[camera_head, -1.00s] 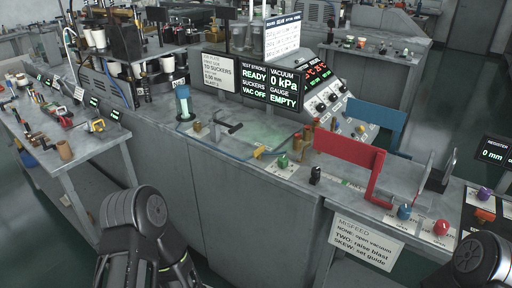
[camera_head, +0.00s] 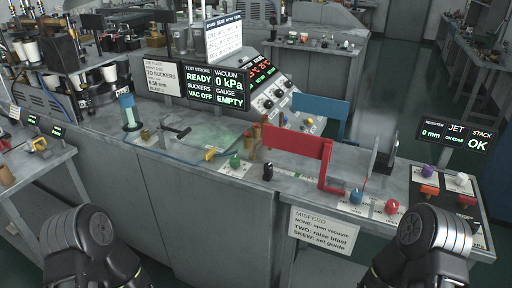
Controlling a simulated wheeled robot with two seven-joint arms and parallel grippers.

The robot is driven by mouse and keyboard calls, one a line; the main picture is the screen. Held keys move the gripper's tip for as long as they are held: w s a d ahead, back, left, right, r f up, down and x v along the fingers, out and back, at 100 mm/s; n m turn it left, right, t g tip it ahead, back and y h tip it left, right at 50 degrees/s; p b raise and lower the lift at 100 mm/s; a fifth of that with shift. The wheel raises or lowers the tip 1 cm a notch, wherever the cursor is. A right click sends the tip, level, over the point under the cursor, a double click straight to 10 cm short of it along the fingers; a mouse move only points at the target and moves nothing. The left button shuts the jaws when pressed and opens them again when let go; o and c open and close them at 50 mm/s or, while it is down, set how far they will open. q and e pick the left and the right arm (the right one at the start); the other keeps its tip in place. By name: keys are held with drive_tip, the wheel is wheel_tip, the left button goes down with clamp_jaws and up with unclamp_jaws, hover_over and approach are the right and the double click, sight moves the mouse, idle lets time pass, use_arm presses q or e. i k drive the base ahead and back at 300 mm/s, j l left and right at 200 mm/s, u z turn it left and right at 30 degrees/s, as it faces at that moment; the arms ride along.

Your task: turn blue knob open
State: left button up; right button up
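The blue knob (camera_head: 356,196) stands on the grey bench just right of the red bracket, beside a red knob (camera_head: 391,207). It is upright and fully visible, and nothing touches it. My left and right arms show only as dark wrist links in the bottom corners. The fingers of both grippers are out of the frame. Both arms are below and in front of the bench edge, apart from the knob.
A red bracket (camera_head: 296,141) rises left of the blue knob. A green knob (camera_head: 234,161) and a small black knob (camera_head: 268,172) stand farther left. Purple (camera_head: 428,171) and white (camera_head: 461,179) knobs are at the right. Displays (camera_head: 214,86) read VAC OFF, 0 kPa and EMPTY.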

sight(356, 195)
drive_tip(key=k+l+z, duration=0.15)
drive_tip(key=l, duration=1.25)
drive_tip(key=l+z, duration=0.15)
drive_tip(key=l, duration=1.25)
drive_tip(key=k, duration=0.05)
